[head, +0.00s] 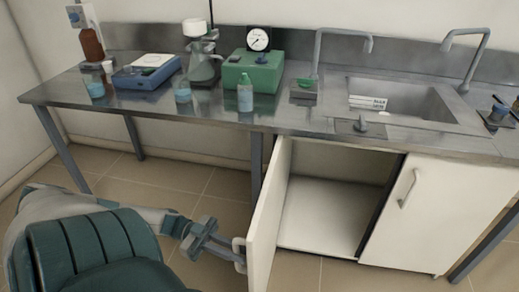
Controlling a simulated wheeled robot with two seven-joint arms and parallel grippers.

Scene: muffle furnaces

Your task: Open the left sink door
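The left sink door (266,226) is a white panel under the counter. It stands swung out toward me, and the cabinet interior (322,215) behind it shows empty. Its pale handle (238,243) is on the door's outer side, facing left. My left gripper (238,259) reaches in from the left with its fingertips at this handle. The fingers overlap the handle, and I cannot tell whether they are closed on it. My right gripper is out of view.
The right sink door (438,212) is shut. The steel counter (210,112) above holds a green device (253,72), a blue device (147,75), bottles and flasks. The sink (402,100) is at the right. A counter leg (256,165) stands left of the cabinet. Tiled floor (175,180) lies open below.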

